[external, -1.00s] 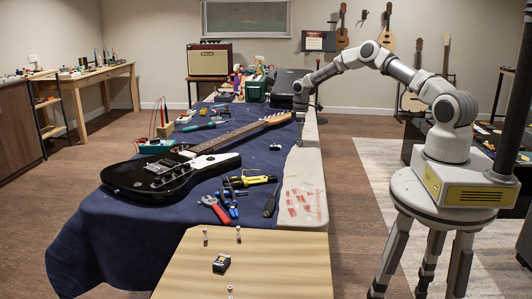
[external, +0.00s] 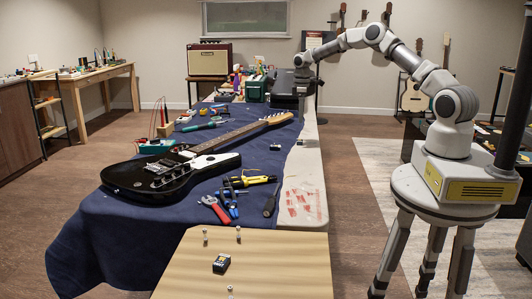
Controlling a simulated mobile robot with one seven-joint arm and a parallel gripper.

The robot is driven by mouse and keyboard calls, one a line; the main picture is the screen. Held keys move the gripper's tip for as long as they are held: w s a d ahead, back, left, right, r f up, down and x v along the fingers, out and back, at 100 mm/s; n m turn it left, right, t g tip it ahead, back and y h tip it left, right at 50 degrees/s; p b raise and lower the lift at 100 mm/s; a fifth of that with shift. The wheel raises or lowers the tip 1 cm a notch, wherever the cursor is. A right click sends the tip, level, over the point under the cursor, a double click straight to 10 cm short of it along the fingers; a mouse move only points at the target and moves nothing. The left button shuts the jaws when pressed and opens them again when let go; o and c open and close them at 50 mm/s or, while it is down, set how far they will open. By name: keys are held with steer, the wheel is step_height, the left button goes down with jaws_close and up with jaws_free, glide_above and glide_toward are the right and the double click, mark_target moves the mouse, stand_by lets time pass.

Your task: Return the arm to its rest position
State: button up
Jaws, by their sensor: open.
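My arm reaches from its white stand at the right, arches over and comes down above the right edge of the blue-covered bench. My gripper (external: 303,92) hangs at the end of the arm, pointing down, in front of the dark case at the bench's far end. Its fingers are small and dark against that case. It is open, and I see nothing held in it. It is clear of the blue cloth (external: 150,220). A small part (external: 299,143) lies below it near the cloth's right edge.
A black electric guitar (external: 170,172) lies along the bench. Pliers, a yellow tool (external: 252,181) and a screwdriver lie to its right. The dark case (external: 284,84) and a green box (external: 256,91) stand at the far end. The floor between bench and stand is free.

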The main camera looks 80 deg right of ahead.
steer(key=shift+r, duration=1.05)
